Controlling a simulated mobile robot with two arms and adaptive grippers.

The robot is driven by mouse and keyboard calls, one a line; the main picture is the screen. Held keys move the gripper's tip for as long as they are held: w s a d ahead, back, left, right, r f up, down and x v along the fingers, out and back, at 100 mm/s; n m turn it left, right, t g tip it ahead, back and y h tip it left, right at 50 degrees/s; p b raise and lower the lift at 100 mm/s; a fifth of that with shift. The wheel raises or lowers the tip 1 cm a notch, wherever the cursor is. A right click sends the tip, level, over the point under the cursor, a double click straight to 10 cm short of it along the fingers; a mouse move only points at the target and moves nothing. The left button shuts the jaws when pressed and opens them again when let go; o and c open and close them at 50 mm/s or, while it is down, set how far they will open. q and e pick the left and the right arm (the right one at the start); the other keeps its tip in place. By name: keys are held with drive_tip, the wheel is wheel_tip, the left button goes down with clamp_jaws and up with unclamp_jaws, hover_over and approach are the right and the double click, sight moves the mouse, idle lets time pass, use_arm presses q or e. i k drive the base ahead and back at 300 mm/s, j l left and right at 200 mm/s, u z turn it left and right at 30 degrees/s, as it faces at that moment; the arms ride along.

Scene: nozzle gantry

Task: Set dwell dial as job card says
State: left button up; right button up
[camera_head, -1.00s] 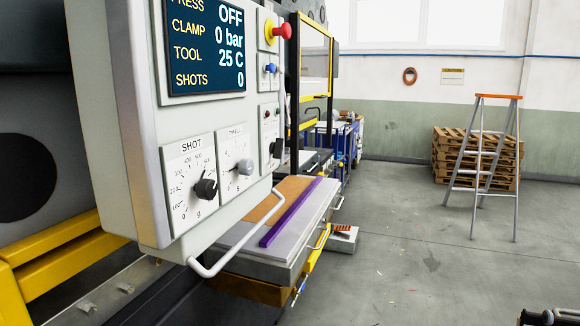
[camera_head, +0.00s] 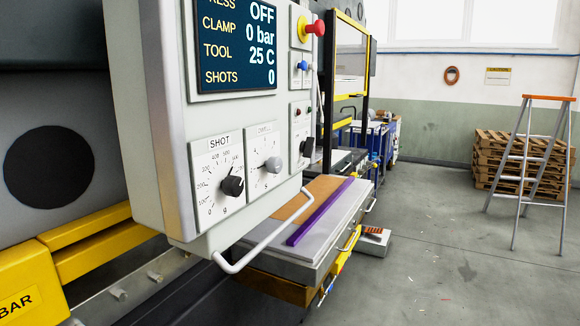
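The control panel (camera_head: 172,150) hangs at the left with two dials on its face. The SHOT dial plate (camera_head: 210,195) has a black knob (camera_head: 232,186) and a printed scale with hundreds. To its right is a second dial plate (camera_head: 258,180) with a grey knob (camera_head: 273,165); its label is too small to read surely, and it may be the dwell dial. The screen (camera_head: 235,45) reads press OFF, clamp 0 bar, tool 25 C, shots 0. No job card can be made out. Neither gripper is in view.
A bent handle (camera_head: 265,240) sticks out below the panel. A red knob on yellow (camera_head: 312,28) and a blue knob (camera_head: 301,66) sit at its right. A bench with a purple bar (camera_head: 320,211) lies beyond. A stepladder (camera_head: 530,165) and pallets (camera_head: 490,158) stand right; the floor between is open.

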sight(274, 165)
drive_tip(key=i+l+u, duration=0.25)
drive_tip(key=i+l, duration=0.15)
drive_tip(key=l, duration=0.15)
drive_tip(key=i+l+u, duration=0.15)
drive_tip(key=l, duration=0.2)
drive_tip(key=i+l+u, duration=0.1)
drive_tip(key=i+l, duration=0.15)
drive_tip(key=i+l+u, duration=0.15)
drive_tip(key=l, duration=0.25)
drive_tip(key=i+l+u, duration=0.1)
drive_tip(key=l, duration=0.25)
drive_tip(key=i+l+u, duration=0.15)
drive_tip(key=l, duration=0.25)
drive_tip(key=i+l+u, duration=0.1)
drive_tip(key=l, duration=0.3)
drive_tip(key=i, duration=0.05)
